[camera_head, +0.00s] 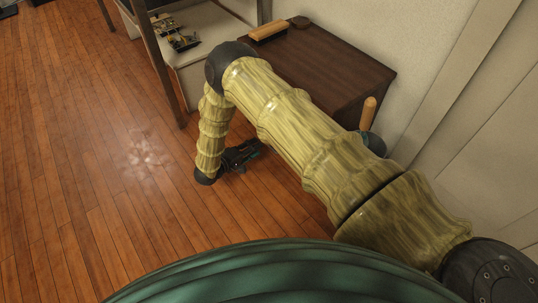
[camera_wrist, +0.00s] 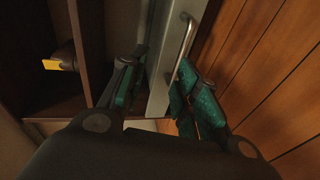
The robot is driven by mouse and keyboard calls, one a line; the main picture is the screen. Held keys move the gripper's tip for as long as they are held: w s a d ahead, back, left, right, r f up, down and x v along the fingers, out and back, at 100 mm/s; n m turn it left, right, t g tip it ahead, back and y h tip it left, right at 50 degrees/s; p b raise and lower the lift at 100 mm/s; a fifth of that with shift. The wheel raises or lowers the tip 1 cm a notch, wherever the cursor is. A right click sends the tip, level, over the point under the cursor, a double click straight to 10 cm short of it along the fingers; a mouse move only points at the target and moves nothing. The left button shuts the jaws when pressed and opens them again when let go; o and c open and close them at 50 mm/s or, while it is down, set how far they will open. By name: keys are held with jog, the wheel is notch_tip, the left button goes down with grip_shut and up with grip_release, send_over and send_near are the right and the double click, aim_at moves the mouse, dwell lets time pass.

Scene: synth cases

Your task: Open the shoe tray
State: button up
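In the wrist view, a pale grey panel (camera_wrist: 163,62), seemingly the front of the shoe tray, stands beside a dark brown compartment. A long metal bar handle (camera_wrist: 184,46) is on its right, floor-facing side. My gripper (camera_wrist: 160,75) is open, with one green-padded finger on each side of the panel and handle. The right finger is close to the handle's near end; I cannot tell whether it touches. In the head view my gripper (camera_head: 243,154) is low, near the floor, beside the dark brown cabinet (camera_head: 325,70). My arm hides most of the cabinet's front there.
A dark shelf interior (camera_wrist: 88,50) holds a black item with a yellow patch (camera_wrist: 60,64). Wooden blocks (camera_head: 268,31) lie on the cabinet top. A pale bench (camera_head: 205,45) with dark posts stands at the back. The wooden floor (camera_head: 90,170) is clear to the left.

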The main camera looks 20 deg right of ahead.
jog(key=shift+g+h, duration=0.5)
jog(key=shift+g, duration=0.1)
jog(key=w+d+f+b, duration=0.1)
jog(key=d+f+b, duration=0.1)
jog(key=w+d+f+b, duration=0.1)
jog(key=d+b, duration=0.1)
jog(key=b, duration=0.1)
jog(key=w+d+f+b, duration=0.1)
jog(key=d+f+b, duration=0.1)
jog(key=shift+w+d+f+b, duration=0.15)
jog(key=shift+d+f+b, duration=0.1)
jog(key=shift+f+b, duration=0.15)
jog(key=shift+x, duration=0.75)
jog(key=shift+r, duration=0.2)
grip_shut()
